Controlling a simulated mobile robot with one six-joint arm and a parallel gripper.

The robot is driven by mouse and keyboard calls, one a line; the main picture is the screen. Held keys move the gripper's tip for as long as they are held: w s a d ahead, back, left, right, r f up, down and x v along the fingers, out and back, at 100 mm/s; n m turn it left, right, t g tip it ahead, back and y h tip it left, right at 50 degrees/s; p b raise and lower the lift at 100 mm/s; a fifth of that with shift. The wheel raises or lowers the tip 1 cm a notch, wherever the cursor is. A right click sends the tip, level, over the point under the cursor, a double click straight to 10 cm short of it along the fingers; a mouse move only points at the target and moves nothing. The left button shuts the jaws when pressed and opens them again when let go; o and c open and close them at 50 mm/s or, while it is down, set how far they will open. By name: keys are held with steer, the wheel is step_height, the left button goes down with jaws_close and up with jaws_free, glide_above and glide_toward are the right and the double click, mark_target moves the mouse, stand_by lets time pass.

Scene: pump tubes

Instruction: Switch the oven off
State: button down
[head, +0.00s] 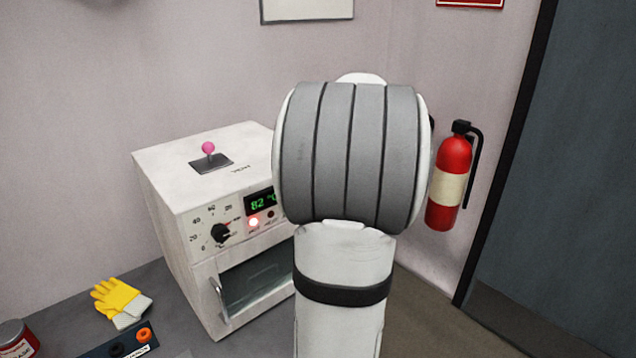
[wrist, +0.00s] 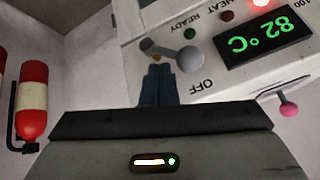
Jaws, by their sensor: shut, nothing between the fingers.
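The oven (head: 165,205) is a white box with a dial, a green display reading 82 °C, a lit red lamp and a glass door in front. A grey round-ended switch lever (wrist: 189,59) stands near the word OFF. My gripper (wrist: 158,70) is shut and empty, its dark fingertips right beside this lever; I cannot tell whether they touch. In the head view my arm hides the gripper and this lever.
A pink-knobbed lever (head: 208,149) marked VENT is on the oven's top. A red fire extinguisher (head: 450,185) hangs at the right by a dark door (head: 575,170).

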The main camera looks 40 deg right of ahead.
steer(key=s+d+b+v, duration=0.1)
steer(key=d+v, duration=0.1)
steer(key=v, duration=0.9)
steer(key=shift+s+d+b, duration=0.25)
steer(key=shift+d+b, duration=0.05)
steer(key=w+a+f+n+g+y, duration=0.1)
steer(key=w+a+f, duration=0.15)
steer(key=a, duration=0.75)
steer(key=w+a+f+n+g, duration=0.1)
steer(key=a+f, duration=0.3)
steer(key=a, duration=0.7)
steer(key=s+a+f+n+g, duration=0.1)
steer(key=s+a+f, duration=0.3)
steer(key=a, duration=0.4)
steer(key=s+a+f+n+g, duration=0.1)
steer(key=s+a+f+n, duration=0.1)
steer(key=s+a+f, duration=0.3)
steer(key=a+f, duration=0.2)
steer(key=a, duration=0.2)
steer(key=shift+s+a+h, duration=0.3)
